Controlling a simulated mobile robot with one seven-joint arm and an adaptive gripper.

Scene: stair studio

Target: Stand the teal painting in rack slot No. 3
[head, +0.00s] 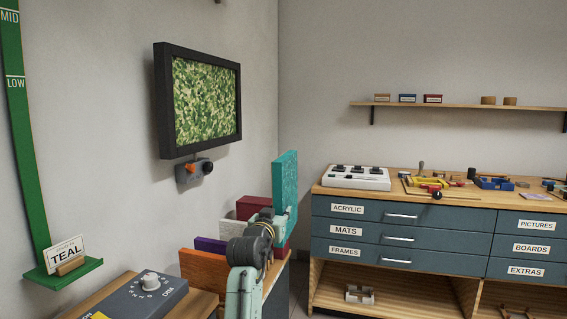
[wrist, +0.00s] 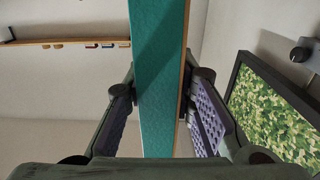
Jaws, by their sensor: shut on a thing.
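The teal painting (head: 285,185) stands upright in the head view, raised above the other panels near the middle. In the wrist view the teal painting (wrist: 158,90) runs between the two finger pads, with a thin wooden edge along its right side. My gripper (wrist: 160,105) is shut on it. In the head view my arm hides the lower part of the grip. Panels in orange (head: 204,269), purple (head: 210,245), white (head: 228,231) and dark red (head: 252,207) stand in a row beside and behind my arm. The rack's slot numbers cannot be seen.
A black-framed green picture (head: 205,100) hangs on the left wall above a small switch box (head: 194,171). A "TEAL" card (head: 67,255) stands on a green ledge at left. A grey dial box (head: 140,295) sits in front. A drawer cabinet (head: 400,228) with tools stands at right.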

